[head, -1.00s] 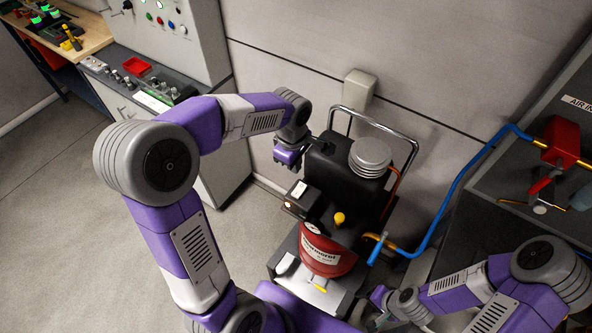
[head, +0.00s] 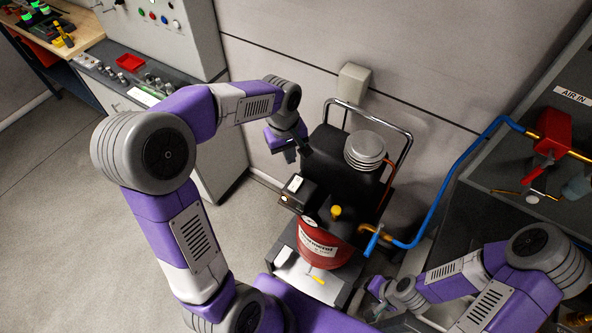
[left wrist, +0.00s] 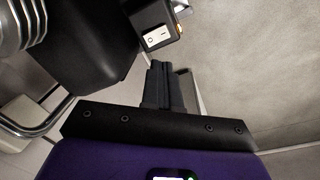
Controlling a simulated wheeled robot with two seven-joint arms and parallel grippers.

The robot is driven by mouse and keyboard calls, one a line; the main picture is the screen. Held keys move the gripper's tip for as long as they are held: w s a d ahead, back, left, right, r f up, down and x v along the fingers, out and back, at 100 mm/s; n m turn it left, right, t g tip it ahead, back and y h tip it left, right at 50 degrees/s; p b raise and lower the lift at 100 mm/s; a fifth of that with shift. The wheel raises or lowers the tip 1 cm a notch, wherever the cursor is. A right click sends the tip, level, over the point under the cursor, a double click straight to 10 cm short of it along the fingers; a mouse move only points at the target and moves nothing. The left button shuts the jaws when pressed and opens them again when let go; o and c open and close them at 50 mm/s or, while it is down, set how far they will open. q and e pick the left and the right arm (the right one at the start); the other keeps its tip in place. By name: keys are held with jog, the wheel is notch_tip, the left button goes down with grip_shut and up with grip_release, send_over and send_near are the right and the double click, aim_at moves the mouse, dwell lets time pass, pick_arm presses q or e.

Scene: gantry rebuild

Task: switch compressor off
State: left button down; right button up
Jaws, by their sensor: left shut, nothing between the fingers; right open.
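The compressor (head: 325,244) stands on the floor against the wall, with a red tank, a black motor housing (head: 340,165) and a chrome handle. A dark switch box (head: 299,192) on its left side carries a white rocker switch (head: 296,184). In the left wrist view the rocker (left wrist: 157,37) shows O and I marks; which side is pressed I cannot tell. My left gripper (head: 291,156) is shut and empty, apart from the box and above it in the head picture. Its fingers (left wrist: 157,70) point toward the box. My right gripper (head: 376,296) is open, low right of the tank.
A blue hose (head: 440,200) runs from the compressor to a bench at right with a red valve block (head: 553,132). A control cabinet (head: 165,40) and counter stand at left. A grey wall box (head: 353,82) is behind the handle. Open floor lies left of the compressor.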

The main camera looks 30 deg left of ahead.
pick_arm(q)
jog(key=a+m+h+p, duration=0.1)
jog(key=m, duration=0.8)
jog(key=w+m+p, duration=0.1)
jog(key=m, duration=0.9)
jog(key=w+a+m+h+p, duration=0.1)
jog(key=m, duration=0.8)
jog(key=shift+w+a+r+m+h, duration=0.2)
jog(key=shift+a+r+m+h, duration=0.1)
jog(key=shift+m, duration=0.1)
jog(key=shift+f, duration=0.1)
send_over(299, 180)
jog(key=f, duration=1.2)
jog(key=shift+s+a+p, duration=0.2)
jog(key=shift+a+p, duration=0.1)
jog(key=shift+a, duration=0.1)
jog(key=shift+w+f, duration=0.1)
jog(key=shift+f, duration=0.6)
